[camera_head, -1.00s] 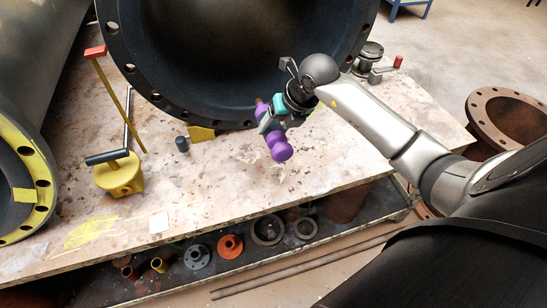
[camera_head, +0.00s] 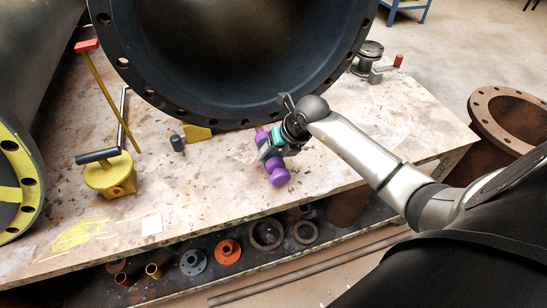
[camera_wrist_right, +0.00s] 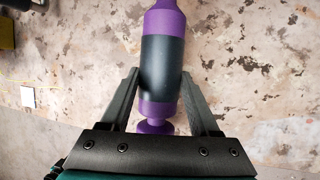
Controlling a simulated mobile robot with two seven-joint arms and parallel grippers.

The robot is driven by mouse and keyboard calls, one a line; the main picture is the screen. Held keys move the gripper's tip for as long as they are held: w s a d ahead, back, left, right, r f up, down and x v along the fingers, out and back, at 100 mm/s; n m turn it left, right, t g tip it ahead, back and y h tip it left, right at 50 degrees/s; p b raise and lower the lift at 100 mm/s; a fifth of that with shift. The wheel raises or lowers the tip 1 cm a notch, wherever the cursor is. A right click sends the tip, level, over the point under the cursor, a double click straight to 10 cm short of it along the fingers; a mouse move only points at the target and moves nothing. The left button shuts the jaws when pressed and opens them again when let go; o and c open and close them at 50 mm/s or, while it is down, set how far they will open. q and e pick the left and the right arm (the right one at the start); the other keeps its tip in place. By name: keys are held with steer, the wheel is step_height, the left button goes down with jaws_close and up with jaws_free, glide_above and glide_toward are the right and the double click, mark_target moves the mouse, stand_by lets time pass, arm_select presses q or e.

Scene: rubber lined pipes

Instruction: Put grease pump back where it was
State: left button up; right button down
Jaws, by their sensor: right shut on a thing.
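The grease pump (camera_head: 278,174), a purple cylinder with a dark band around its middle, is held by my right gripper (camera_head: 269,152). In the right wrist view the two fingers (camera_wrist_right: 160,88) close around the dark band of the pump (camera_wrist_right: 163,22). The pump is over the worktable (camera_head: 330,165), in front of the big flanged pipe. I cannot tell whether it touches the tabletop. My left gripper is out of view.
The large dark pipe flange (camera_head: 140,85) stands behind. A yellow tool with a long lever (camera_head: 110,177) and a small dark cylinder (camera_head: 177,143) are to the left. Several flanges, one orange (camera_head: 228,252), lie on the lower shelf.

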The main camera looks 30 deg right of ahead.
steer(key=shift+f, duration=0.5)
steer(key=shift+f, duration=0.2)
steer(key=shift+c, duration=1.9)
jaws_free()
steer(key=shift+f, duration=0.1)
steer(key=shift+o, duration=1.3)
